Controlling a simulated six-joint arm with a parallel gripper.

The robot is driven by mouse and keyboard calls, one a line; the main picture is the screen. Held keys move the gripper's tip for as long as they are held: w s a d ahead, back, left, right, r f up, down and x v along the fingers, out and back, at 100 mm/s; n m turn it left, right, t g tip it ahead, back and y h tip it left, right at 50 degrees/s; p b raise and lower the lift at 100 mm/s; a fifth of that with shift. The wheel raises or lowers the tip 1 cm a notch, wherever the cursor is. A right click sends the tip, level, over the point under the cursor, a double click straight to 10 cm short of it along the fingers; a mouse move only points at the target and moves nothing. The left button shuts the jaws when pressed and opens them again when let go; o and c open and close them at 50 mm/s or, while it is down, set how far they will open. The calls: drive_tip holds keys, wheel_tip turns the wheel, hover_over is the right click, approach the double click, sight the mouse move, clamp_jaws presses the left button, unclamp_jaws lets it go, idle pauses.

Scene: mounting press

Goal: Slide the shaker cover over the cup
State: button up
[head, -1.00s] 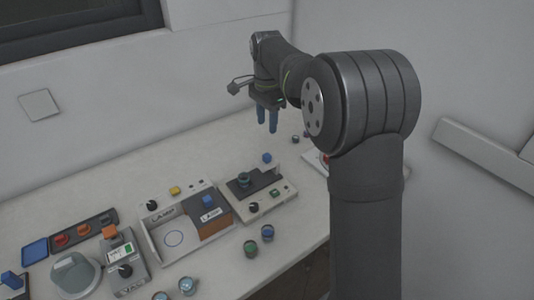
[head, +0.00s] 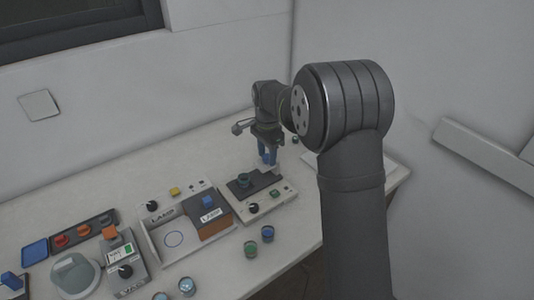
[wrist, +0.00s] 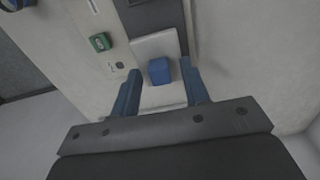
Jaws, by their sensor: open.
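The shaker (head: 256,208) is a pale unit with a dark track, on the right part of the bench. The cup (head: 243,181), dark with a blue-grey rim, stands at the track's left end. The cover is a pale plate (wrist: 152,45) with a blue block handle (wrist: 159,71), at the track's right end, apart from the cup. My gripper (head: 268,156) is low over that end. In the wrist view my gripper (wrist: 163,88) is open, with one blue finger on each side of the handle. Contact with the handle cannot be told. The cup is not clear in the wrist view.
The lamp box (head: 186,222) stands just left of the shaker. Two small jars (head: 259,242) stand in front of it. A black knob (head: 253,208) and green button (wrist: 100,42) sit on the shaker's front strip.

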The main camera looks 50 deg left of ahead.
clamp_jaws()
drive_tip(key=s, duration=0.8)
drive_tip(key=shift+s, duration=0.15)
unclamp_jaws()
drive_tip(key=shift+s, duration=0.1)
drive_tip(key=shift+r, duration=0.2)
wheel_tip(320, 180, up, 17)
